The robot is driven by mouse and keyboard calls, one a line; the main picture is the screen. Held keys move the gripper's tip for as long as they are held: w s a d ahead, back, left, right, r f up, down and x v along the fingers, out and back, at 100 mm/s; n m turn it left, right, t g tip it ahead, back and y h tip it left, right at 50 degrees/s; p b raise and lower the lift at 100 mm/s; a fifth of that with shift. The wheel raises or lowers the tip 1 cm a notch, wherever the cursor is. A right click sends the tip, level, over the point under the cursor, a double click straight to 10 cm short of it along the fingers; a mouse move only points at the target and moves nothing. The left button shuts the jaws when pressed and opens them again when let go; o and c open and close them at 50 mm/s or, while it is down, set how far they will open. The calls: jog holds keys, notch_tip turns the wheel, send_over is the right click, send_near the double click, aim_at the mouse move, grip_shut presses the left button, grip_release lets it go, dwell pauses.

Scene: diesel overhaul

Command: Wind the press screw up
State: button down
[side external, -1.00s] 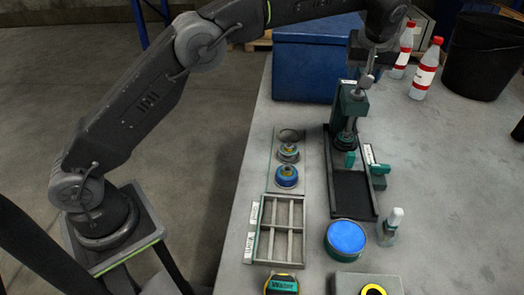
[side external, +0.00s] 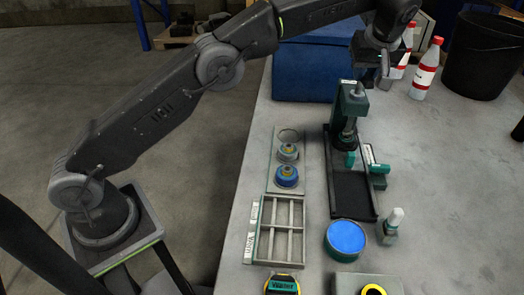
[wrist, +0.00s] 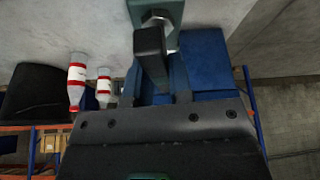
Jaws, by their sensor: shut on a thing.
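The green press (side external: 349,115) stands on the bench with its vertical screw (side external: 350,130) running down through the frame. My gripper (side external: 365,78) is at the top of the press, shut on the screw's handle. In the wrist view the dark handle bar (wrist: 150,45) runs from a metal hex nut (wrist: 158,17) to between my gripper's fingers (wrist: 158,92). The fingers' grip on the bar is partly hidden in the side view.
A blue box (side external: 308,70) stands behind left of the press. Two red-capped bottles (side external: 423,72) and a black bucket (side external: 482,55) stand to the right. A parts rack (side external: 278,228), a blue-topped tin (side external: 346,238) and a small bottle (side external: 391,226) stand in front.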

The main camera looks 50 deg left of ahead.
jog(key=shift+n+g, duration=0.3)
jog(key=shift+n, duration=0.4)
jog(key=shift+s+f, duration=0.1)
dwell(0.4)
jog(key=c, duration=1)
grip_release()
jog(key=shift+c, duration=0.2)
